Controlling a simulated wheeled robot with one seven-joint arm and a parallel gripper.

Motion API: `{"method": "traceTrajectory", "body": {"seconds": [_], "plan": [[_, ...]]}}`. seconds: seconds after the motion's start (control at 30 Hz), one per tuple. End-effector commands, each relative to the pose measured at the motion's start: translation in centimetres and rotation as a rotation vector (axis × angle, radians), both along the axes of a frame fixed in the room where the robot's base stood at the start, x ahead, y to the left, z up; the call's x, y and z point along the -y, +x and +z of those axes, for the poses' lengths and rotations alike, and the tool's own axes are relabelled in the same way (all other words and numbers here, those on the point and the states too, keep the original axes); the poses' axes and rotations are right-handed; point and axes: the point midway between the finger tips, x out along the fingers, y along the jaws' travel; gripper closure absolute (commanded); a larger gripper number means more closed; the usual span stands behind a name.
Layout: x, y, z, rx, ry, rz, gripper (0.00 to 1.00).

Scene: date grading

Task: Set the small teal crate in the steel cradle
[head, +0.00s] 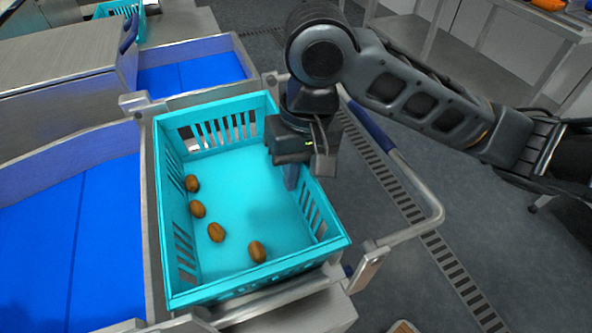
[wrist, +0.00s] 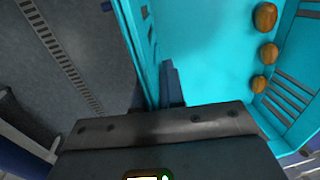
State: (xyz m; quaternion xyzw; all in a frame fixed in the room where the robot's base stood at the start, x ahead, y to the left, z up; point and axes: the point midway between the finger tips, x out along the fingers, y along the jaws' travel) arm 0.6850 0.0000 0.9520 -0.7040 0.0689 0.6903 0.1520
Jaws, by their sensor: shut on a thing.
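The teal crate (head: 240,185) has slotted walls and holds several brown dates on its floor. It sits between the corner posts of the steel cradle (head: 371,268); its base is hidden, so I cannot tell whether it rests fully down. My gripper (head: 292,178) reaches down over the crate's right wall and is shut on that wall, with one finger showing inside. In the wrist view, my gripper (wrist: 170,88) straddles the wall of the crate (wrist: 215,50), and the outer finger is hidden. The crate looks about level.
Blue conveyor belts (head: 50,240) with steel sides lie to the left. Another teal crate (head: 127,10) stands at the far left. A bent steel rail (head: 430,205) stands out at the right, above a floor drain (head: 455,265). Steel shelving (head: 490,30) is at the back right.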

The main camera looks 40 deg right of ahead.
Motion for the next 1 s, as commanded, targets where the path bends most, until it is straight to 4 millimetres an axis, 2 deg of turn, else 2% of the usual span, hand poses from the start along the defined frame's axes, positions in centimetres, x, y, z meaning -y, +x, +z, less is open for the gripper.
{"method": "traceTrajectory", "body": {"seconds": [0.1,0.13,0.2,0.57,0.67,1.0], "plan": [[0.0,0.0,-0.4,0.001,0.001,0.000,1.00],[0.0,0.0,-0.3,0.000,0.000,0.000,0.88],[0.0,0.0,-0.3,0.000,0.000,0.000,0.82],[0.0,0.0,0.4,0.000,0.001,0.001,0.81],[0.1,0.0,1.6,0.002,0.001,0.003,0.81],[1.0,-0.2,8.6,0.003,-0.004,0.003,0.81]]}}
